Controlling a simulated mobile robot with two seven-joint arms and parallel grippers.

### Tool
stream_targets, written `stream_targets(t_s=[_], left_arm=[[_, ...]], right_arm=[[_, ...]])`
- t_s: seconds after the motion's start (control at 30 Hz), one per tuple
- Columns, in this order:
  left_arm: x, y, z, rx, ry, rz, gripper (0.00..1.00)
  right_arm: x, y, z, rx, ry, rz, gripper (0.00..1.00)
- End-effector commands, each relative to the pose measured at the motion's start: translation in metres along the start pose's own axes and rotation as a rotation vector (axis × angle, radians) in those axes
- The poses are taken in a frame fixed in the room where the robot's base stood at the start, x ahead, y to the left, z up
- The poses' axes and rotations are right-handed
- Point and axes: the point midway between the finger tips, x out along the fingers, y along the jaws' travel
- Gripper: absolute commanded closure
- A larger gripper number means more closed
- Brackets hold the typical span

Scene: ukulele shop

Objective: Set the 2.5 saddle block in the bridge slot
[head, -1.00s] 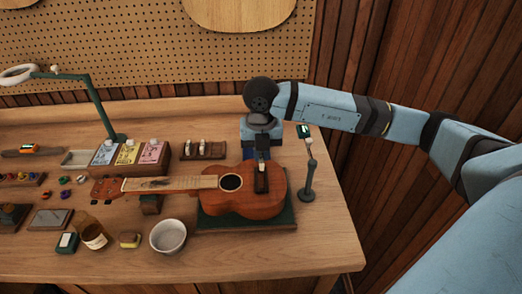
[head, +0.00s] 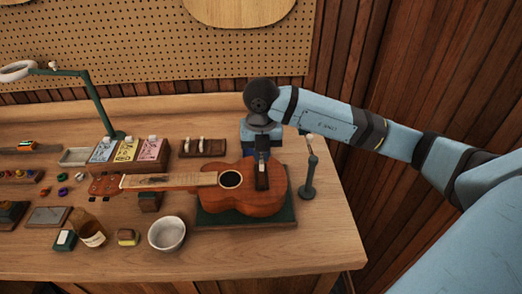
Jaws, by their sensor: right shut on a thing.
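The ukulele (head: 245,200) lies with its body on a dark green mat (head: 290,213) and its neck to the left. Its dark bridge (head: 262,183) is on the right half of the body. My right gripper (head: 262,158) points down just behind and over the back end of the bridge. It is shut on a small piece, taken as the saddle block, which is mostly hidden by the fingers. The number on it cannot be read, and I cannot tell whether it touches the slot. My left gripper is not in view.
A wooden rack (head: 218,149) with small pale pieces stands behind the ukulele. A post stand (head: 308,185) is close on the right, near my right arm. A white bowl (head: 166,234) and an amber jar (head: 89,231) stand in front. Marked boxes (head: 126,151) and a green lamp (head: 99,103) are left.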

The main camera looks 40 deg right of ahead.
Motion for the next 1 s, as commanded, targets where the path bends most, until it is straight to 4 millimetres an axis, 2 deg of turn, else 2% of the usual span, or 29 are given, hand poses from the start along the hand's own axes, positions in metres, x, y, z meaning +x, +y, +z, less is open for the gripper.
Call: stream_targets(t_s=[0.1,0.5,1.0], left_arm=[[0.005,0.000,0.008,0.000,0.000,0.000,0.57],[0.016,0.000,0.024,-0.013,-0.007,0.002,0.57],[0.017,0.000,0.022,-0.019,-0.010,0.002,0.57]], right_arm=[[0.014,0.000,0.000,0.000,0.001,-0.001,1.00],[0.047,0.000,0.000,0.000,0.000,0.000,1.00],[0.050,0.000,0.000,0.000,0.000,0.000,1.00]])
